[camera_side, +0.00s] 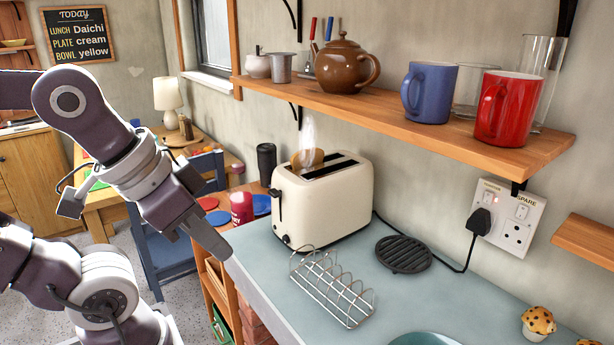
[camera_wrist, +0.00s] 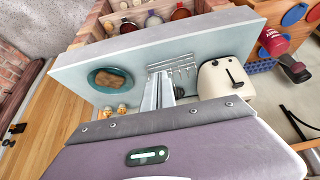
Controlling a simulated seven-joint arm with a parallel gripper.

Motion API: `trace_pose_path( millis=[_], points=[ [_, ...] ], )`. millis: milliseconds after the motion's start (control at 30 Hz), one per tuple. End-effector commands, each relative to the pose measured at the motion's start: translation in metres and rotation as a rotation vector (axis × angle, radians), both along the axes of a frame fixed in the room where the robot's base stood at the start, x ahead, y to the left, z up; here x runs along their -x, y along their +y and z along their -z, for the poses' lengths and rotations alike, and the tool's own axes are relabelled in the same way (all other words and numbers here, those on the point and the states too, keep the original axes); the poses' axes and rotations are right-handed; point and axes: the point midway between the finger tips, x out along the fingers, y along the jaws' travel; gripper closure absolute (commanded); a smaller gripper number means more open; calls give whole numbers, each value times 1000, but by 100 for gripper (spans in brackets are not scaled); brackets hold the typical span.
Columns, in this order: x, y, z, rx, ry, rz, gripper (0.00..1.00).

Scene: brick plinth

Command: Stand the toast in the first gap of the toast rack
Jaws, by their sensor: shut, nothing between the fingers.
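A browned slice of toast (camera_side: 308,158) stands partly out of a slot of the cream toaster (camera_side: 322,205), with steam above it. The wire toast rack (camera_side: 332,287) stands on the counter in front of the toaster, and its visible gaps look empty. It also shows in the wrist view (camera_wrist: 182,66), partly behind my fingers. My gripper (camera_side: 220,248) is shut and empty, left of the toaster and rack near the counter's left edge. Its fingers also show in the wrist view (camera_wrist: 165,82). A brown, bread-like piece (camera_wrist: 110,78) lies on the teal plate (camera_wrist: 91,80).
A black round trivet (camera_side: 404,254) lies right of the toaster. Muffins (camera_side: 538,322) sit at the right. A shelf (camera_side: 420,125) with a teapot, mugs and glasses overhangs the counter. A cord (camera_side: 440,265) runs to the wall socket.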

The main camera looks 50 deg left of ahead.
Motion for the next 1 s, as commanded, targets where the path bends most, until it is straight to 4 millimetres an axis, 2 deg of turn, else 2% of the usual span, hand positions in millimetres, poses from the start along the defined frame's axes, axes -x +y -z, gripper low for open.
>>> trace_pose_path(
  millis=[467,667,933,1000],
  points=[
    [0,0,0,0,0,0,100],
    [0,0,0,0,0,0,63],
    [0,0,0,-1,-1,0,62],
    [-12,10,-4,-26,-25,-34,62]
  ],
)
